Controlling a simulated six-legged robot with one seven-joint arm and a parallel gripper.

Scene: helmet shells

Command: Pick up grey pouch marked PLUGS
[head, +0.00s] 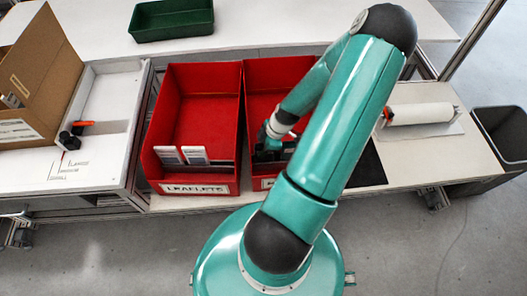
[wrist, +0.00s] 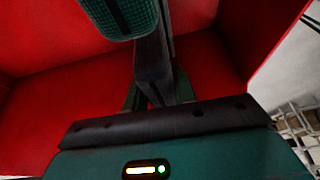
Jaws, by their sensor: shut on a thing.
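My gripper (head: 270,150) is down inside the right red bin (head: 262,86), near its front wall, partly behind my own arm. In the wrist view, its dark finger (wrist: 152,65) reaches into the red bin, with a ribbed teal piece (wrist: 120,15) with a dark stripe at its end. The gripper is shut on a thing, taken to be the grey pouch. The pouch cannot be clearly made out in either view, and no PLUGS marking is readable. The right bin's label is mostly hidden by my arm.
The left red bin (head: 190,105), labelled LEAFLETS, stands beside it with a few cards near the front. A green tray (head: 172,20) is behind. An open cardboard box (head: 45,70) is at left. A white roll (head: 420,113) and dark waste bin (head: 503,135) are at right.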

